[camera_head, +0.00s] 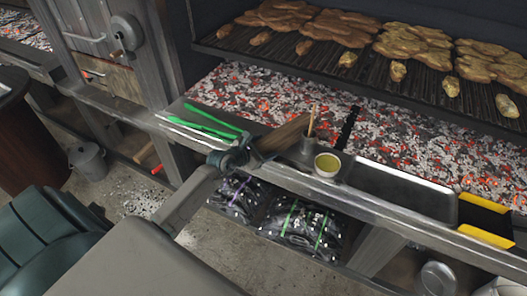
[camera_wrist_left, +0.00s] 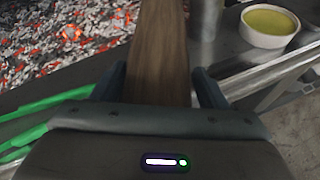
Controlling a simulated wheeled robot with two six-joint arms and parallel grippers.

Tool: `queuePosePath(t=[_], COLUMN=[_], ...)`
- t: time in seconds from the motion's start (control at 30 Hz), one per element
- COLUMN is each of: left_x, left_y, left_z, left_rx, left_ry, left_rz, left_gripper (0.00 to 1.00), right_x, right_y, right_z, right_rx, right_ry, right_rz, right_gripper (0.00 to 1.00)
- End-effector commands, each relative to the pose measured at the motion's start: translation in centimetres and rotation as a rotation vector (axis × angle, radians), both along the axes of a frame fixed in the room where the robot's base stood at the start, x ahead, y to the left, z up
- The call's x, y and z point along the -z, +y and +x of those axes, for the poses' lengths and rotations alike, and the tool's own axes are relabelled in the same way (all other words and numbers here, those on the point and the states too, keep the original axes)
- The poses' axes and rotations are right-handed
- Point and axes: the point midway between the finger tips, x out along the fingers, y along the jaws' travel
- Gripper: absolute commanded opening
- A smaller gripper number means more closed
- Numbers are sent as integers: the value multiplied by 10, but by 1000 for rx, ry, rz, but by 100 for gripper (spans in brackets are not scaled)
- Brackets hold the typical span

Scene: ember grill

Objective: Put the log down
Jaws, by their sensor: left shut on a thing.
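The log (camera_head: 284,133) is a brown wooden piece at the front ledge of the grill, pointing toward the coals. My left gripper (camera_head: 243,152) is shut on its near end. In the left wrist view the log (camera_wrist_left: 160,50) runs straight ahead between the two fingers of my left gripper (camera_wrist_left: 160,95). Whether the log touches the ledge or coals below cannot be told. The bed of glowing coals (camera_head: 250,95) lies behind the metal ledge (camera_head: 400,205). My right gripper is not in view.
A metal cup (camera_head: 309,143) with a stick and a bowl of yellow liquid (camera_head: 327,165) stand just right of the log. Green tongs (camera_head: 208,121) lie to its left. Meat (camera_head: 410,45) lies on the grate above the coals.

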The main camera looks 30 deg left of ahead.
Motion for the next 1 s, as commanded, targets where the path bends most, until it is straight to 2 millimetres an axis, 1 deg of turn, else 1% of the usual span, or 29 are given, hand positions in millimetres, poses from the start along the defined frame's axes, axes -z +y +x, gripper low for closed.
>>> queuePosePath(t=[0.03, 0.13, 0.23, 0.4, 0.43, 0.5, 0.53, 0.83, 0.93, 1.0], left_x=[7, 18, 22, 23, 26, 26, 26, 25, 23, 19], left_y=[0, 0, 0, 0, 0, 0, 0, 1, 3, 5], left_z=[-1, -1, 0, -1, -2, -2, -2, -3, -10, -19], left_rx=[-2, -1, -1, -1, -1, -1, -1, -1, -1, -1], left_ry=[4, 1, -1, -1, 5, 5, 5, 5, 5, 6], left_rz=[-3, -2, -2, -1, 0, -1, -1, 0, 3, 5], left_gripper=[3, 3, 3, 3, 71, 85, 90, 90, 90, 90], right_x=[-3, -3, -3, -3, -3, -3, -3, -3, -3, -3], right_y=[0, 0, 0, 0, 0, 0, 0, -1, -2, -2], right_z=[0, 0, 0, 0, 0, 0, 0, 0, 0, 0], right_rx=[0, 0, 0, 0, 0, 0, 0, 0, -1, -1], right_ry=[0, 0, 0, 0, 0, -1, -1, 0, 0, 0], right_rz=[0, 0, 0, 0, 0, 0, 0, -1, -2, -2], right_gripper=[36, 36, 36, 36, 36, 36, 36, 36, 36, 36])
